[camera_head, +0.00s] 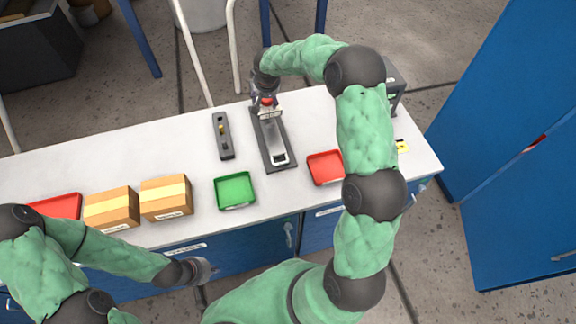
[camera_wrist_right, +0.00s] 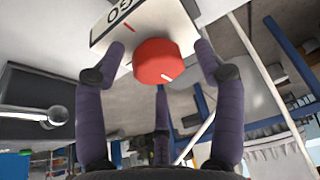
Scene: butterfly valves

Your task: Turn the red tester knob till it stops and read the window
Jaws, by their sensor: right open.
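The red tester knob (camera_wrist_right: 161,62) shows large in the right wrist view, with a white mark on its face; in the head view it is a small red spot (camera_head: 267,101). It sits on a white plate (camera_wrist_right: 122,22) with a red line and partly cut-off black lettering. The grey tester (camera_head: 271,140) lies on the bench and has a pale frame with a dark window (camera_head: 279,158). My right gripper (camera_wrist_right: 161,58) is open, with fingers on both sides of the knob and a gap to each. My left gripper (camera_head: 205,270) hangs before the bench front; its fingers are too small to read.
A grey block with a yellow knob (camera_head: 222,137) stands left of the tester. A green tray (camera_head: 234,191), a red tray (camera_head: 325,167), two cardboard boxes (camera_head: 166,198) and another red tray (camera_head: 60,207) are on the white bench (camera_head: 70,165). Blue cabinets (camera_head: 510,150) stand at the right.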

